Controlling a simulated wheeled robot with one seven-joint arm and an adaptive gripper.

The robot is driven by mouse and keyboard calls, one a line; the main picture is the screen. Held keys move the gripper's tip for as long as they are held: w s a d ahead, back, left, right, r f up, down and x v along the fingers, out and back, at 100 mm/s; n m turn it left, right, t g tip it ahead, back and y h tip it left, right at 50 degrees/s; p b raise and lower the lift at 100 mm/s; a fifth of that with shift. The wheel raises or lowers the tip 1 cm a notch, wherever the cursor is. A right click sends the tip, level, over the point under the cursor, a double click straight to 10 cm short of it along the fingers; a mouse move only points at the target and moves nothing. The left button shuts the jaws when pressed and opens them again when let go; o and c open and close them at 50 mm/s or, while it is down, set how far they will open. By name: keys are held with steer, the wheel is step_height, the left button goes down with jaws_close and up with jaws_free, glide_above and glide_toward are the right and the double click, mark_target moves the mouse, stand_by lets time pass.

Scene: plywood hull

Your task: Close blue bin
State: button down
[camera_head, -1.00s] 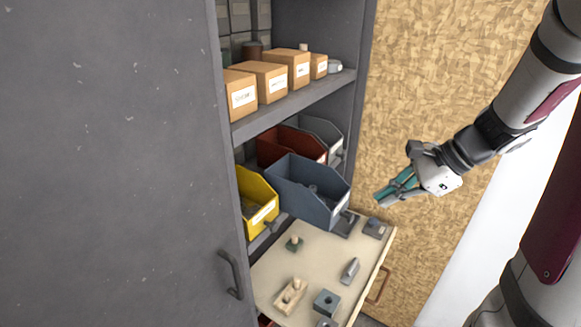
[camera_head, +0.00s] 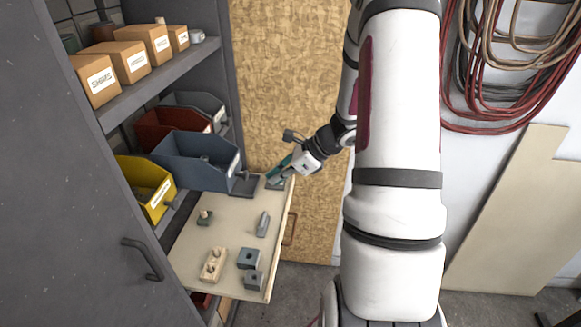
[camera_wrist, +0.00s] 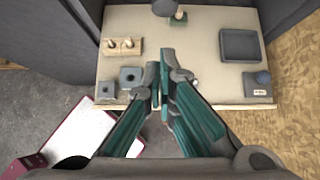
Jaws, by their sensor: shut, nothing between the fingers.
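The blue bin (camera_head: 190,160) is on the shelf in the cabinet, between the yellow bin and the red bin, and sticks out past the shelf edge over the pulled-out drawer. It has a white label on its front. My gripper (camera_head: 274,176) is shut and empty, to the right of the blue bin and apart from it, above the drawer's far right corner. In the wrist view my gripper (camera_wrist: 158,88) points over the drawer's front edge, with its two teal fingers close together.
The pulled-out drawer (camera_head: 191,249) holds several small grey and wooden parts. A yellow bin (camera_head: 158,204) stands left of the blue bin. A red bin (camera_head: 158,128) and a grey bin (camera_head: 210,104) stand behind it. The cabinet door (camera_head: 50,235) stands at the left.

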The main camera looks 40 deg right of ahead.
mark_target(208, 170)
steer(key=w+a, duration=0.1)
steer(key=w+a+p, duration=0.1)
steer(key=w, duration=0.1)
steer(key=shift+w+a+f, duration=0.15)
steer(key=shift+w+a, duration=0.05)
steer(key=shift+a, duration=0.1)
steer(key=shift+w+a, duration=0.1)
steer(key=w+a+b, duration=0.1)
steer(key=w+a, duration=0.1)
steer(key=w, duration=0.1)
steer(key=w+a+b, duration=0.2)
steer(key=w+a, duration=0.1)
steer(key=w, duration=0.1)
steer(key=w+a+b, duration=0.1)
steer(key=w+a, duration=0.2)
steer(key=shift+w+a+b, duration=0.15)
steer(key=shift+w+b, duration=0.2)
steer(key=shift+w+a, duration=0.4)
steer(key=shift+w, duration=0.05)
